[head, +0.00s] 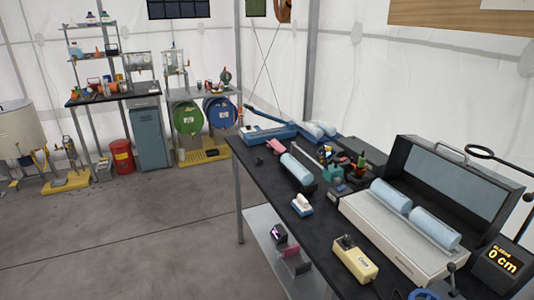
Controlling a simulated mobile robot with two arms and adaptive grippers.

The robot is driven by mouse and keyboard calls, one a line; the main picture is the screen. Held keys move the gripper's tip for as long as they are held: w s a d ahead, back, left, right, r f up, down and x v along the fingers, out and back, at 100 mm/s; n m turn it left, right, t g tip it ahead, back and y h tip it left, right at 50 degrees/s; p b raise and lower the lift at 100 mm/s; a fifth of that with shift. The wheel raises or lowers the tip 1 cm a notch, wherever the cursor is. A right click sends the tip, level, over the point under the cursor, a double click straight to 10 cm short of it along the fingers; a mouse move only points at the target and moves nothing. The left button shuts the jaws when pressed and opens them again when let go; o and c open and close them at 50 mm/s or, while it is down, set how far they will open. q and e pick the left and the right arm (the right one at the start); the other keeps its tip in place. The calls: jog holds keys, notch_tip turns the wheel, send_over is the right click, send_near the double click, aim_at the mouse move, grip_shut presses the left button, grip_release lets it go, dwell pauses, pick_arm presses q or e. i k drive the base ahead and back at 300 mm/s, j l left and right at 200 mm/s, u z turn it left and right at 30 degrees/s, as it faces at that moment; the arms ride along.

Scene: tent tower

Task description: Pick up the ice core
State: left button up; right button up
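Pale blue cylinders that look like ice cores show in the head view. One core (297,168) lies alone on the dark table (262,170), seemingly on a low dark rest. Two more, a rear core (390,195) and a front core (435,228), lie end to end in a light tray (385,245) before an open dark lid. Pale blue-white pieces (318,130) lie at the table's far end; I cannot tell if they are cores. Neither of my grippers is in view.
A yellow box (354,259), a small blue-and-white item (302,204) and small tools crowd the table. A display (502,259) reads "0 cm" at the right. A lower shelf (265,225) holds small items. Drums (187,118) and a bench stand behind. The floor (130,225) at left is clear.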

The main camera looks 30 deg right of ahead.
aim_at(305, 176)
jog(key=i+j+z, duration=0.1)
jog(key=i+z, duration=0.3)
jog(key=i+j+z, duration=0.2)
jog(key=i+z, duration=0.15)
jog(key=i+j+z, duration=0.75)
jog(key=i+j, duration=0.05)
